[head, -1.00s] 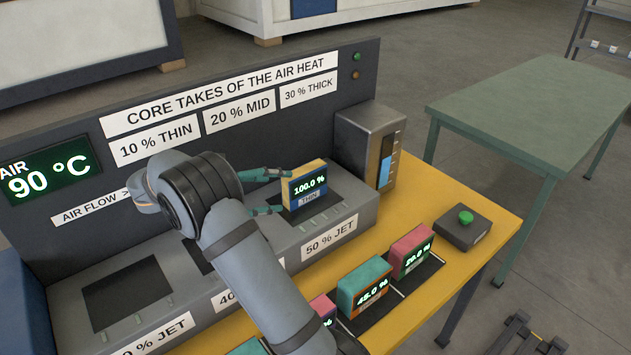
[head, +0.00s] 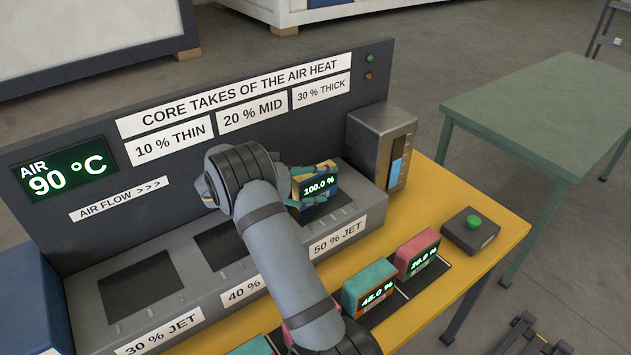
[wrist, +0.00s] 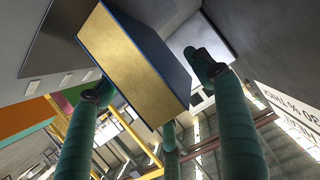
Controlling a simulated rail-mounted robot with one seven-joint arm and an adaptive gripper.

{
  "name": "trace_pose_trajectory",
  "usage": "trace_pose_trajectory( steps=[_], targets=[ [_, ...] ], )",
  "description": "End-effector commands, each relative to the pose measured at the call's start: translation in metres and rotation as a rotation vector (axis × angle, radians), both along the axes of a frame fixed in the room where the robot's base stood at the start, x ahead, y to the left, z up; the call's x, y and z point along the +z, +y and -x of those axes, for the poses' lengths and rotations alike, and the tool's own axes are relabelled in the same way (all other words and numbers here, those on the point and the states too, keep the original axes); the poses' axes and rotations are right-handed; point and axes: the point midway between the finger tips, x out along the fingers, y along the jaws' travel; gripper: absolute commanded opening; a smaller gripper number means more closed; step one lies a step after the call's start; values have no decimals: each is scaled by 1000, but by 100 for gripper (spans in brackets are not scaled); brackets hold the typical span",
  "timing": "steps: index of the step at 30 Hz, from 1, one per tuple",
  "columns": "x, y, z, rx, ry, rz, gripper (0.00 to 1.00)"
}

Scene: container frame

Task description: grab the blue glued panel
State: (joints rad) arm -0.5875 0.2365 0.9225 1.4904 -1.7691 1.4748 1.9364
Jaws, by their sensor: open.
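The blue panel (head: 319,187) has a yellow top and a green readout of 100.0 % on its front. It stands upright on the dark plate of the 50 % jet. My gripper (head: 325,182) is open, with one finger along the panel's far top side and one across its front lower side. In the wrist view the panel (wrist: 135,62) shows its yellow face and blue edges, lying between the spread green fingers of my gripper (wrist: 152,82). Gaps show beside the fingertips there, and I cannot tell whether any finger touches it. The front finger partly hides the panel's lower label.
A grey box with a blue gauge (head: 383,150) stands close right of the panel. A sign board (head: 230,105) rises behind. Teal (head: 368,284) and pink (head: 417,254) panels sit in front on the yellow bench (head: 470,271). A green button box (head: 470,232) is at right.

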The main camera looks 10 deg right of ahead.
Motion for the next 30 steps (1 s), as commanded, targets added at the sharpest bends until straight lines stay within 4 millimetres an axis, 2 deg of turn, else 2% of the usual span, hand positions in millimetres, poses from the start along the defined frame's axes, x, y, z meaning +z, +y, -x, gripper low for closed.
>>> trace_pose_trajectory(
  steps=[7,30],
  targets=[
    [-1,0,-1,1,0,0,65],
    [-1,0,0,1,0,0,20]
  ],
)
